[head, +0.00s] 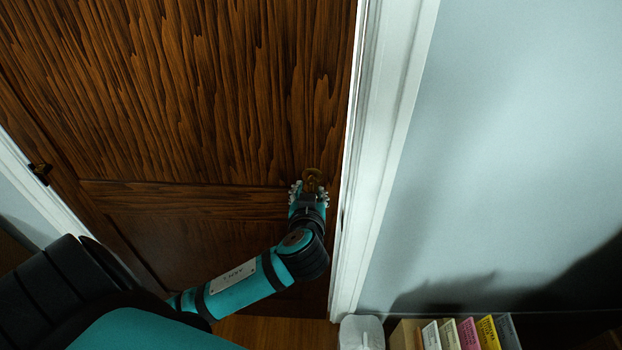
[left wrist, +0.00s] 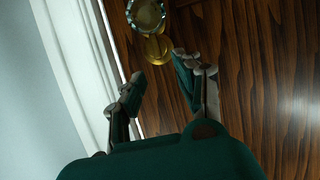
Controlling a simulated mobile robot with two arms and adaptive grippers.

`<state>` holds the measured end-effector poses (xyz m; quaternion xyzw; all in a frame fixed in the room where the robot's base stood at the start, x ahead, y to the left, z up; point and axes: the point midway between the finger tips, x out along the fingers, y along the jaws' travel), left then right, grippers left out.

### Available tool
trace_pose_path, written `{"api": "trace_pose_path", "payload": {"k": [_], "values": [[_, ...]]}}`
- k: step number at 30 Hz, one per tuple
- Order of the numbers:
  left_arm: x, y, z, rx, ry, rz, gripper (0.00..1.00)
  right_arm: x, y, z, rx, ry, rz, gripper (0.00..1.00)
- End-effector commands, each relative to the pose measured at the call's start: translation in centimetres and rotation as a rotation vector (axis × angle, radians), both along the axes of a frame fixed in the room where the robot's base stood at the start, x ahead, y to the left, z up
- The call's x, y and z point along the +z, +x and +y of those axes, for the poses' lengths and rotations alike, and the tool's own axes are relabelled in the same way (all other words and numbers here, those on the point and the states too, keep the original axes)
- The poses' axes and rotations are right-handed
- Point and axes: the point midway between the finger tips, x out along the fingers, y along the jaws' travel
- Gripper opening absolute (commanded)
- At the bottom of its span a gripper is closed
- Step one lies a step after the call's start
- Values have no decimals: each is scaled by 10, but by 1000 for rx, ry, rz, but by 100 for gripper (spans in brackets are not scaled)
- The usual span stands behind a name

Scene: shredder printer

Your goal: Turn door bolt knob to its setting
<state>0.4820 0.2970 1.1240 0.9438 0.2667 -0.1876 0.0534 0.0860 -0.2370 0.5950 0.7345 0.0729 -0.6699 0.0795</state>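A brass door bolt fitting (head: 312,175) is on the dark wooden door, near its right edge. In the left wrist view, its round brass plate (left wrist: 157,47) shows at the top centre, and a round glassy knob (left wrist: 146,14) with a brass rim shows above it, cut by the picture's edge. My left gripper (head: 309,188) is just below the fitting in the head view and partly covers it. The knob is beyond the fingertips. My right gripper is not in view.
The wooden door (head: 180,90) fills the left and centre. A white door frame (head: 385,130) runs close along its right side. A row of coloured folders (head: 468,335) and a light-coloured bin (head: 361,332) stand at the bottom right. The wall (head: 520,120) is bare.

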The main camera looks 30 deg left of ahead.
Motion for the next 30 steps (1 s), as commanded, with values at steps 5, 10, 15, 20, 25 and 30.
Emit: {"api": "trace_pose_path", "payload": {"k": [5,10,15,20,25,30], "values": [[-9,26,15,-1,3,1,34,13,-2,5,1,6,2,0],[-18,38,23,-1,0,0,34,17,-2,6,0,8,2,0],[-21,42,25,-2,-1,0,34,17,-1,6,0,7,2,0],[-21,42,25,-2,-1,0,34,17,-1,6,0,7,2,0],[-21,42,25,-2,-1,0,17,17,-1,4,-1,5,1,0],[-21,42,25,-2,-1,0,0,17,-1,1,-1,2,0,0]]}}
